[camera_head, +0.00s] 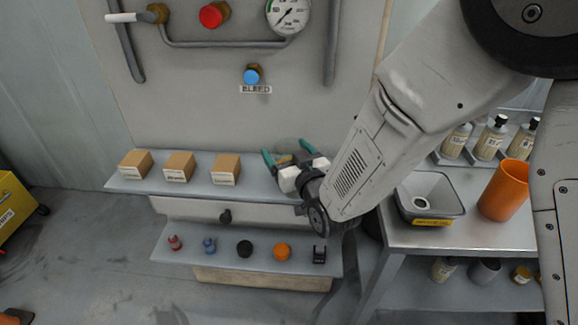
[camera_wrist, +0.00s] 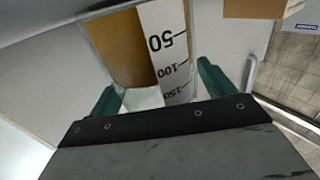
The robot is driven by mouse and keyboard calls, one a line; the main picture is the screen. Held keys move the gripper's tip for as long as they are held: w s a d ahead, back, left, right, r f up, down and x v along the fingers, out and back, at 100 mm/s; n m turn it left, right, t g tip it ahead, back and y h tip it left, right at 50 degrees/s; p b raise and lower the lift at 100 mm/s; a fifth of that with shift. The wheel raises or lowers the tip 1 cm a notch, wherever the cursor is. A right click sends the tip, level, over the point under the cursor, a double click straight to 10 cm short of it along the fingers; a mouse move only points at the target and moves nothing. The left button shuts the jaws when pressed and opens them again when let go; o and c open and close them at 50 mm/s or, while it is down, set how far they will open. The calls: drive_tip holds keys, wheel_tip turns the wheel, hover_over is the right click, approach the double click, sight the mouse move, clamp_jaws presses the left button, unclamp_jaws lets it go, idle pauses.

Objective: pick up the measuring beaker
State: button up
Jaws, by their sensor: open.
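The measuring beaker (camera_wrist: 165,50) is large in the wrist view, clear-walled with a white scale strip marked 50, 100 and 150. Tan shows through its left part. In the head view only a faint clear outline of the beaker (camera_head: 291,146) shows on the upper shelf, partly hidden by my gripper. My gripper (camera_head: 287,154) is open, with its green fingers pointing toward the back panel. In the wrist view the beaker lies between and beyond the fingers of my gripper (camera_wrist: 157,84); whether they touch it cannot be told.
Three cardboard boxes (camera_head: 178,167) stand left on the upper shelf (camera_head: 200,189). Several small knobs and parts line the lower shelf (camera_head: 188,255). A side table (camera_head: 440,238) at right carries a grey hopper (camera_head: 428,197), an orange cup (camera_head: 503,190) and bottles (camera_head: 489,139). A pressure gauge (camera_head: 289,14) is above.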

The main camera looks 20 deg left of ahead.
drive_tip(key=c, duration=1.1)
drive_tip(key=shift+o, duration=0.2)
drive_tip(key=shift+r, duration=0.1)
